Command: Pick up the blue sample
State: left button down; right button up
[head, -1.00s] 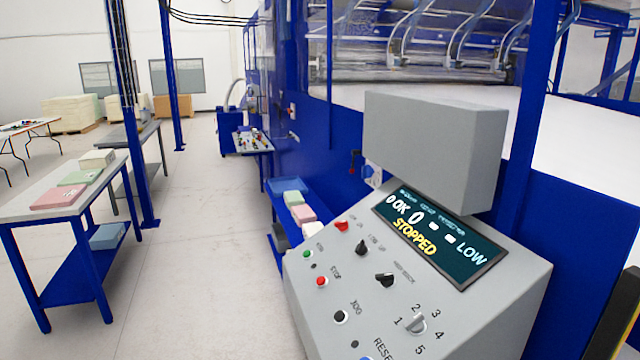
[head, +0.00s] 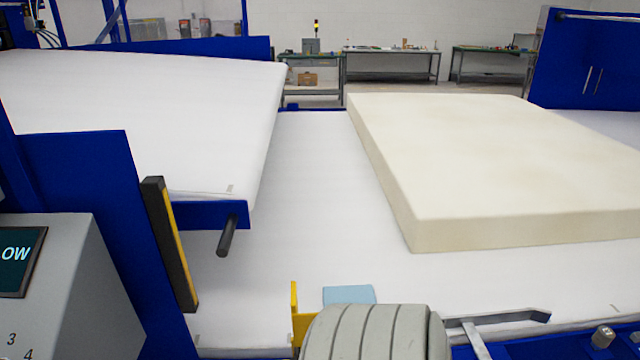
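A light blue block (head: 349,295), which looks like the blue sample, shows at the bottom centre of the head view. It is at the near edge of the white belt, beside a yellow upright plate (head: 294,312). Its lower part is hidden behind a grey ribbed rounded shape in front of it, and I cannot tell what it rests on. Neither of my grippers is in view.
A large cream foam slab (head: 490,165) lies on the white belt (head: 300,220) to the right. A raised white conveyor (head: 150,110) is at left. The grey control console (head: 70,285) and a black-and-yellow post (head: 170,243) stand at lower left. A metal bar (head: 500,317) runs at lower right.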

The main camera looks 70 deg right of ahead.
aim_at(363, 293)
jog(key=z, duration=2.55)
